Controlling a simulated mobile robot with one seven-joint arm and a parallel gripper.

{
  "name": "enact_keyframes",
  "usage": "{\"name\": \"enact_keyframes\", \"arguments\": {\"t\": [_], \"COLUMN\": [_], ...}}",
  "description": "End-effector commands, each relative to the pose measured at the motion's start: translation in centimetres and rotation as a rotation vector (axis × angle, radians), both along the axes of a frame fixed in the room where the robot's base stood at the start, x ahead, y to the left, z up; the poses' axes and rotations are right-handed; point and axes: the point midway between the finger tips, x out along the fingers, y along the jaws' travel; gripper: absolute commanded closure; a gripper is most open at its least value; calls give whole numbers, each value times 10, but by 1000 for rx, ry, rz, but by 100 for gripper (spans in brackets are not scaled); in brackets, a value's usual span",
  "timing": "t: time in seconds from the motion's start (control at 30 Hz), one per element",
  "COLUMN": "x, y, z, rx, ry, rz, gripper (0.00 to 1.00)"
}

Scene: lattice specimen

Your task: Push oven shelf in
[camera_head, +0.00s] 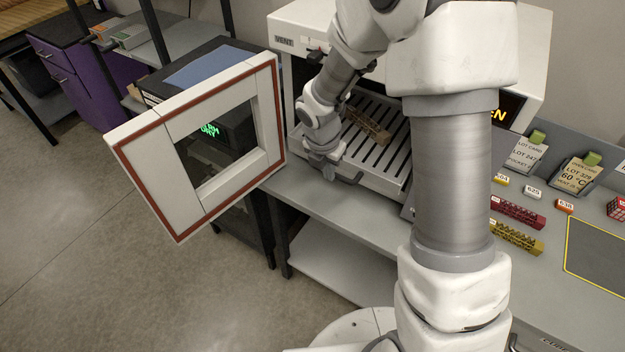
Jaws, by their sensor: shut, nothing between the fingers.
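The oven (535,62) is a white box on the grey bench. Its framed glass door (128,141) stands open to the left. A slotted metal oven shelf (391,172) shows in the oven's opening, and its front part sticks out past the opening. A brown lattice piece (366,127) lies on the shelf. My gripper (345,178) is shut and empty, pointing down at the shelf's front left edge. I cannot tell whether it touches the shelf. My arm hides the middle of the oven and part of the shelf.
On the bench right of the oven stand lot cards (527,152), a dark red lattice bar (517,212), a yellow lattice bar (515,238) and a yellow-outlined area (598,262). A purple drawer cabinet (70,75) is at the far left. Open floor (70,240) lies at the left.

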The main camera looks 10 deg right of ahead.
Motion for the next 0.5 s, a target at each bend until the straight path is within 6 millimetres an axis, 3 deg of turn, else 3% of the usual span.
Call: {"name": "enact_keyframes", "arguments": {"t": [0.2, 0.5], "x": [33, 54], "y": [-27, -42], "z": [3, 1], "rx": [1, 0], "ry": [0, 0], "rz": [-3, 0], "gripper": [100, 100]}}
